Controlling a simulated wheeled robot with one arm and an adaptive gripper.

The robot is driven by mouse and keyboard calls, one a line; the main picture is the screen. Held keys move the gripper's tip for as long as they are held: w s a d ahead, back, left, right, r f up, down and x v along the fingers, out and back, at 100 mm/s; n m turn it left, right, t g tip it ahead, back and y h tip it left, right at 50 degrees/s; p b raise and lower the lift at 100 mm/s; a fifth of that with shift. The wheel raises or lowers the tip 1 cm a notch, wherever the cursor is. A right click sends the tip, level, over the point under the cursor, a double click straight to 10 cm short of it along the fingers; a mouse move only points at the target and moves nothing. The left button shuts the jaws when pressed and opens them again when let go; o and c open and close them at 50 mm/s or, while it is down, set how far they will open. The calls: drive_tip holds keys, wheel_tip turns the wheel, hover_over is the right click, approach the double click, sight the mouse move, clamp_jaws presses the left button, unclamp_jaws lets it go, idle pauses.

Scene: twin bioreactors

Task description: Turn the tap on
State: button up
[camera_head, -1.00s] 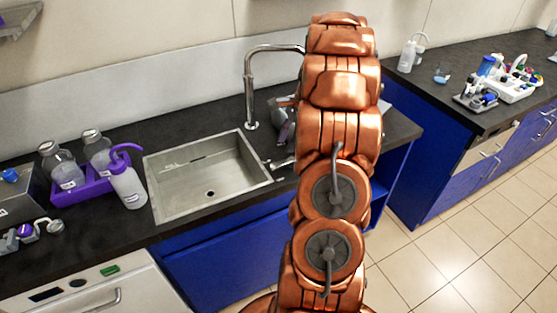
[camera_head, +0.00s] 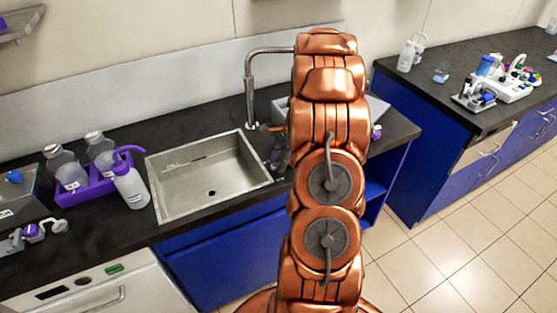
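The tap (camera_head: 250,92) is a tall chrome pipe standing on the black counter behind the sink's right back corner. Its top bends to the right and runs behind my copper arm, so the outlet end is hidden. No lever can be made out clearly. The metal sink (camera_head: 211,176) is empty, and no running water shows. My gripper (camera_head: 276,160) is partly visible as dark grey parts beside the sink's right edge, right of and below the tap's base. My arm covers much of it; its fingertips and any contact with the tap cannot be made out.
Left of the sink, a purple rack (camera_head: 82,190) holds bottles, with a white wash bottle (camera_head: 130,185) at its right. A grey tray-like object (camera_head: 376,112) and a small purple item (camera_head: 376,132) sit right of my arm. A second counter (camera_head: 430,88) stands beyond.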

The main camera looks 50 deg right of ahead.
clamp_jaws()
